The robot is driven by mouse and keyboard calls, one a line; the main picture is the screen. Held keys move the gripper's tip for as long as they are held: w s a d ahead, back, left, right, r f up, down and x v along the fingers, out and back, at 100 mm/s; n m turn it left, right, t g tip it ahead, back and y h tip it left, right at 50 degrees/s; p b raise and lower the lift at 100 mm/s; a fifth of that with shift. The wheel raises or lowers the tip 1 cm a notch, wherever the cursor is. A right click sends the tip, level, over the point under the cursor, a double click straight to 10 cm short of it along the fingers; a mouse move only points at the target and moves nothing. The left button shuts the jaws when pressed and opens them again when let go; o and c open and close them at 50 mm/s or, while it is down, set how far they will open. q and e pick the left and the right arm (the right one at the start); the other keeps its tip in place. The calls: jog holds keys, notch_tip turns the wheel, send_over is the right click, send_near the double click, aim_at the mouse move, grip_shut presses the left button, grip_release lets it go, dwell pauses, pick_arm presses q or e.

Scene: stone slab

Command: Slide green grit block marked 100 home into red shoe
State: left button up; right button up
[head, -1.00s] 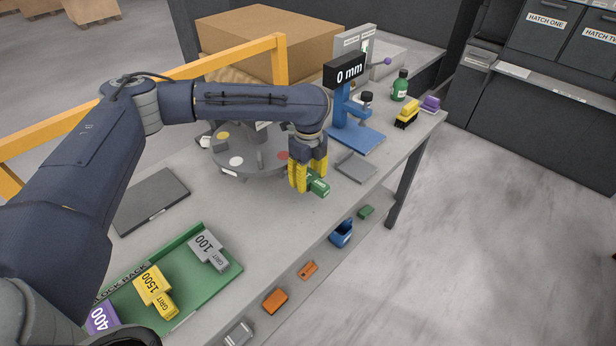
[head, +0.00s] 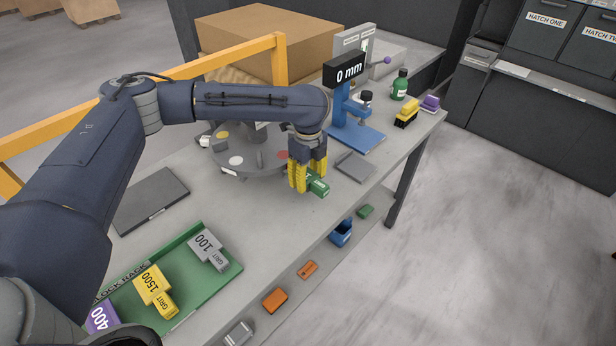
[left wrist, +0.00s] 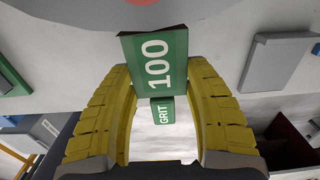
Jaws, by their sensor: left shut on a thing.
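The green grit block marked 100 (head: 319,186) is between the yellow fingers of my left gripper (head: 306,178), by the bench's front edge. The left wrist view shows its "100" face (left wrist: 158,62) and its "GRIT" end (left wrist: 164,111), with the left gripper's fingers (left wrist: 160,92) shut on its sides. A red patch (head: 283,156) shows on the round grey turntable (head: 240,173), just behind the gripper. A red patch (left wrist: 138,2) also shows at the top of the left wrist view. I cannot make out the red shoe's shape. My right gripper is out of view.
A green rack (head: 222,277) at lower left holds grey, yellow and purple blocks. A blue gauge stand (head: 357,138) reading 0 mm and a grey plate (head: 356,166) stand to the right. Several coloured pieces lie on the lower shelf. Bare bench lies between rack and turntable.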

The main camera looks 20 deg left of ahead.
pick_arm(q)
jog(key=shift+w+a, duration=0.3)
jog(key=shift+a, duration=0.3)
jog(key=shift+w+a, duration=0.35)
jog(key=shift+a, duration=0.3)
jog(key=shift+w+a, duration=0.3)
jog(key=shift+a, duration=0.3)
dwell(1.9)
jog(key=shift+d, duration=0.1)
jog(key=shift+s+d+r, duration=0.1)
jog(key=shift+s+d, duration=0.35)
jog(key=shift+d, duration=0.4)
jog(key=shift+s+d+r, duration=0.1)
jog(key=shift+s+d, duration=0.35)
jog(key=shift+d, duration=0.4)
jog(key=shift+d, duration=0.1)
jog(key=shift+f, duration=0.2)
dwell(0.7)
jog(key=shift+w+a, duration=0.35)
jog(key=shift+a, duration=0.45)
dwell(0.7)
